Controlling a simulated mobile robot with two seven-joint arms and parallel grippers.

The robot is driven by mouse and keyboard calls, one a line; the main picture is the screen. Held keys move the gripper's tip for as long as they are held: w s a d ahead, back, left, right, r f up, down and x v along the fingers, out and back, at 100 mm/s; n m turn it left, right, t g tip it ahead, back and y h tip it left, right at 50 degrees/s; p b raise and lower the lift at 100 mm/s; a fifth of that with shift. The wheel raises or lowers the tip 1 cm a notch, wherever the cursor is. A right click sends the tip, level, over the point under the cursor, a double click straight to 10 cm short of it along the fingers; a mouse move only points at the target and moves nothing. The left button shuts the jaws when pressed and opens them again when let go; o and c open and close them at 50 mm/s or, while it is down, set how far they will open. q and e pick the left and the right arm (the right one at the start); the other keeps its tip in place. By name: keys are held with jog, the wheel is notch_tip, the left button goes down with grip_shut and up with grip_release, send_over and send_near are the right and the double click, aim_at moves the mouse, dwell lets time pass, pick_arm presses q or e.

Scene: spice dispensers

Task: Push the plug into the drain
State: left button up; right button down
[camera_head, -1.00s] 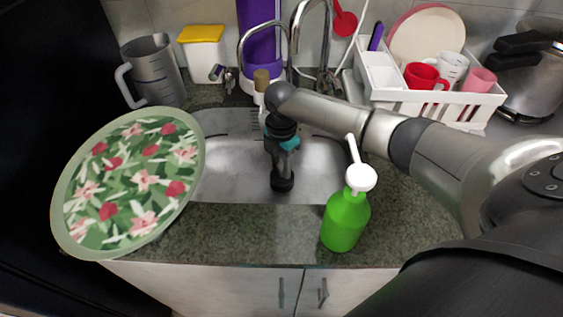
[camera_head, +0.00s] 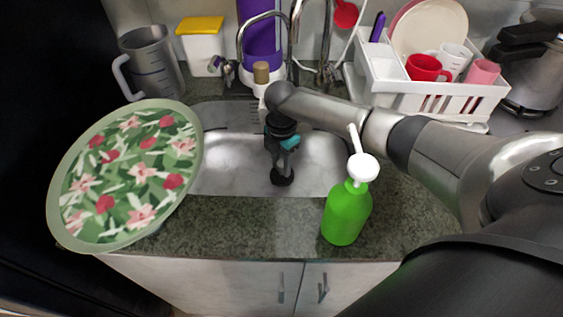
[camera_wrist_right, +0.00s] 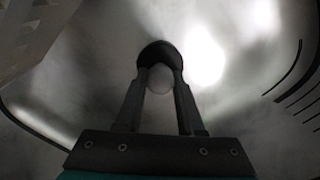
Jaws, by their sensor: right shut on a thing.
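The steel sink (camera_head: 225,178) is set into the dark countertop. My right gripper (camera_head: 284,162) points down into the sink basin. In the right wrist view, its two fingers (camera_wrist_right: 160,88) are shut on the plug (camera_wrist_right: 158,50), which has a dark round body and a pale grey knob between the fingertips. In the head view the dark plug (camera_head: 282,179) is at the basin floor, below the fingers. The drain is hidden under the plug and gripper, so I cannot tell how deep the plug sits. My left gripper is not in view.
A green soap bottle (camera_head: 346,215) stands at the counter's front edge, right of the basin. A floral plate (camera_head: 65,228) covers the counter at the left. Taps (camera_head: 290,48) rise behind the sink. A white dish rack (camera_head: 410,100) with mugs and plates stands at the back right.

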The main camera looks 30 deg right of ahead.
aim_at(281, 163)
jog(key=shift+f, duration=0.5)
jog(key=shift+c, duration=2.2)
grip_release()
jog(key=shift+r+p, duration=0.85)
jog(key=shift+r, duration=2.95)
